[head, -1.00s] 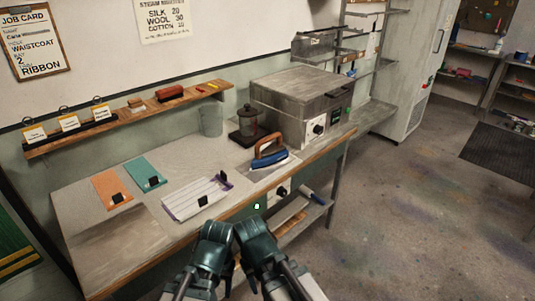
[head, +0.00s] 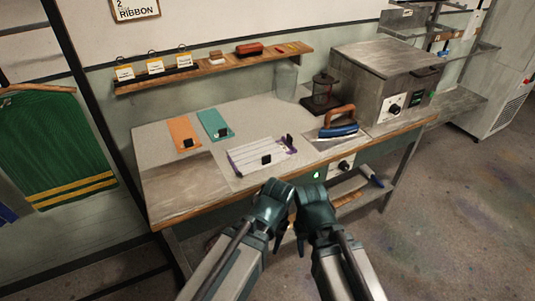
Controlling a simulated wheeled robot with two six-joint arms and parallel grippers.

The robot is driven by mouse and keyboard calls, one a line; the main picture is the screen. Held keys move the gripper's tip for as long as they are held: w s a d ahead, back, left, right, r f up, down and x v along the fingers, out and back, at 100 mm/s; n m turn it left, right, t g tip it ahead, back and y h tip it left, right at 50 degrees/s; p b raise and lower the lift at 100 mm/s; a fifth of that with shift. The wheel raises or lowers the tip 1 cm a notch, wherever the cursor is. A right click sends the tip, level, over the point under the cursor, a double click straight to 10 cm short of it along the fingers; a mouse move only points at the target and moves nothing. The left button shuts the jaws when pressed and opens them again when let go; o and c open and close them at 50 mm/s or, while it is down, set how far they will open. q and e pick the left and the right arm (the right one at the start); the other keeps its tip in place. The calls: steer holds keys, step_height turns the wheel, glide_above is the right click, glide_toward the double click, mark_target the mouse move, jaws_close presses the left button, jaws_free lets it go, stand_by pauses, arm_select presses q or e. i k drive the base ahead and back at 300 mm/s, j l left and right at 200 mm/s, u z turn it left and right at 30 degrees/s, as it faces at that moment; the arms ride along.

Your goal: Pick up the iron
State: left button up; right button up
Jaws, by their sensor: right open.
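The iron (head: 339,124) has a brown handle and a blue body. It stands on a pale plate near the front edge of the workbench, right of the middle. My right gripper (head: 300,222) is open and empty, in front of the bench and below and left of the iron, well apart from it. My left gripper (head: 277,232) is close beside it, pointing down; its jaws are too small and dark to judge. Neither gripper touches the iron.
The workbench (head: 178,193) holds an orange card (head: 184,133), a teal card (head: 214,124), a striped white board (head: 257,156), a glass jar (head: 286,83), a dark lidded pot (head: 324,92) and a grey box machine (head: 380,75). The bench's front left is clear. A lower shelf sits beneath.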

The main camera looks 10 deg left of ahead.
mark_target(346, 126)
steer(key=i+l, duration=0.25)
steer(key=l, duration=0.15)
steer(key=i+l, duration=0.25)
steer(key=l, duration=0.2)
steer(key=i+l, duration=0.25)
steer(key=l, duration=0.15)
